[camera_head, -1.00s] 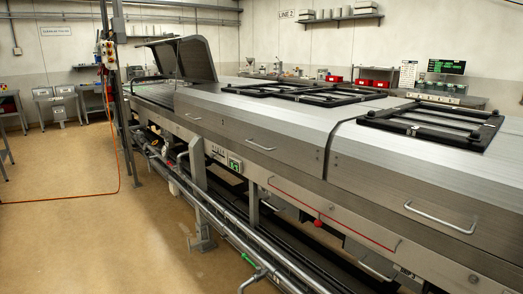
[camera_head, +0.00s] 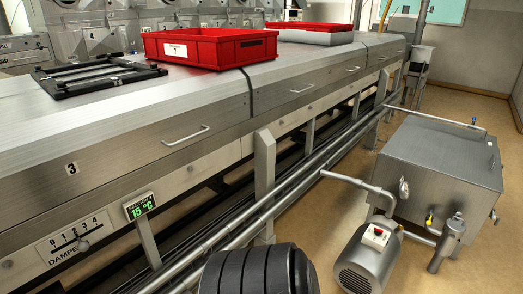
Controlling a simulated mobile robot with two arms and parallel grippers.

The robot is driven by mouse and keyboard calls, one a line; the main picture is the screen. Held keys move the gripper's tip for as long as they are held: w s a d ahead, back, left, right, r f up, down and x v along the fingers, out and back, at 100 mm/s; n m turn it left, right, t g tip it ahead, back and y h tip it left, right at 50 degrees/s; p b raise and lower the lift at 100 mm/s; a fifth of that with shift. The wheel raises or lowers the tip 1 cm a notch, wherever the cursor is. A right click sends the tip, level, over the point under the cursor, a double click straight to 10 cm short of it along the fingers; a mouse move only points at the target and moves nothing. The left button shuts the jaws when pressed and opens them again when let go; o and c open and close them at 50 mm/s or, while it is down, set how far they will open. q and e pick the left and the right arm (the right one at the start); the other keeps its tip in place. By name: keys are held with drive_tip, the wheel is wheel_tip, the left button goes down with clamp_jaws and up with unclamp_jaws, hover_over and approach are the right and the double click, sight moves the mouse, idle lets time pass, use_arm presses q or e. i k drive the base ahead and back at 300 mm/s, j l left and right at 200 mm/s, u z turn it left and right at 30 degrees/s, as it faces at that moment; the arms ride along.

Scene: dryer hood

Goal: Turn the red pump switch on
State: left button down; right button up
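The red pump switch (camera_head: 378,232) is a small red knob on a pale box. The box sits on top of the grey ribbed pump motor (camera_head: 366,262) on the floor at the lower right. The switch is too small to tell which way it is set. Neither of my grippers is in view.
A steel tank (camera_head: 440,165) stands behind the pump, with a yellow-handled valve (camera_head: 429,218) and pipes. The long steel dryer (camera_head: 110,150) fills the left, with a damper scale (camera_head: 75,240) and a green display (camera_head: 140,206). Red crates (camera_head: 210,48) sit on top. Tan floor is open at right.

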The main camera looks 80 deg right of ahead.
sight(378, 231)
drive_tip(key=z, duration=3.8)
drive_tip(key=i+l, duration=0.3)
drive_tip(key=i, duration=0.2)
drive_tip(key=i+l+u, duration=0.15)
drive_tip(key=i, duration=0.4)
drive_tip(key=l, duration=0.1)
